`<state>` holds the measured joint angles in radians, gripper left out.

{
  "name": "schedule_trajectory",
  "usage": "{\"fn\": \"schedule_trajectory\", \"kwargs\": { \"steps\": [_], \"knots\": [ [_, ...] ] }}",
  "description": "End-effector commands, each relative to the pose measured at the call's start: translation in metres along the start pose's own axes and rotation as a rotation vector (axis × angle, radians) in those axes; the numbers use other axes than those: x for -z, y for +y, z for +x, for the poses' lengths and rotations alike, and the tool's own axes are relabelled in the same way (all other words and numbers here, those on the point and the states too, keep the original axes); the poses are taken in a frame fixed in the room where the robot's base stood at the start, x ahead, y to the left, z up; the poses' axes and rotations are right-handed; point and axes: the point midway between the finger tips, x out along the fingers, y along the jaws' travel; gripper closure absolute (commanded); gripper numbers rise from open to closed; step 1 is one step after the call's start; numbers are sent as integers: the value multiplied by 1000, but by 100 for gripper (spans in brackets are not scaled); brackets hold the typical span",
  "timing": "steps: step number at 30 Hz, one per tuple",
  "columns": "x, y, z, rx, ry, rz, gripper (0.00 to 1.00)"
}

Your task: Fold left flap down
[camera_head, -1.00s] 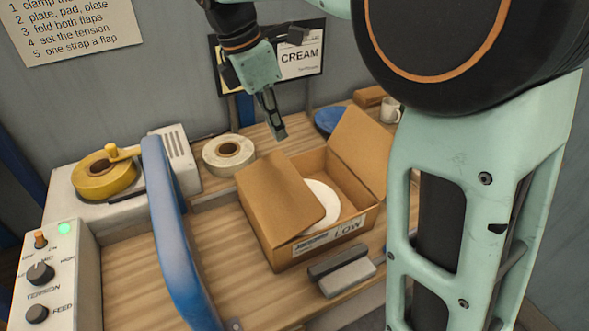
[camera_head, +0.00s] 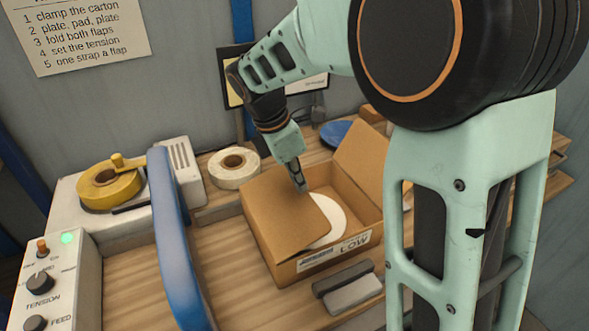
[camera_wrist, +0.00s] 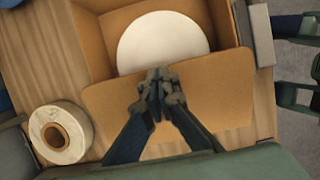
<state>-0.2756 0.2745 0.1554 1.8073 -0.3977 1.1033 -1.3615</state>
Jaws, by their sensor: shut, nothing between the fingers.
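The cardboard carton (camera_head: 287,270) sits on the wooden bench. Its left flap (camera_head: 278,222) slopes inward over the left part of the opening, and it also shows in the wrist view (camera_wrist: 215,97). The right flap (camera_head: 361,150) stands up, tilted outward. A white plate (camera_head: 331,217) lies inside, partly covered by the left flap; it also shows in the wrist view (camera_wrist: 165,40). My gripper (camera_head: 303,188) is shut and empty, with its fingertips at the upper part of the left flap near its inner edge. Whether they touch it I cannot tell.
A white tape roll (camera_head: 233,180) lies behind the carton's left. A blue curved bar (camera_head: 176,240) rises to the left. A grey and black block (camera_head: 348,285) sits in front. A blue plate (camera_head: 337,134) lies behind. A control box (camera_head: 45,290) stands at lower left.

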Motion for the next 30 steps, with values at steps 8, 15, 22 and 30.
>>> {"fn": "schedule_trajectory", "kwargs": {
  "steps": [8,15,22,30],
  "knots": [
    [0,0,6,0,0,0,100],
    [-1,0,6,2,12,2,100],
    [-6,-1,20,7,132,5,100],
    [-4,0,46,2,231,2,100]
  ]
}}
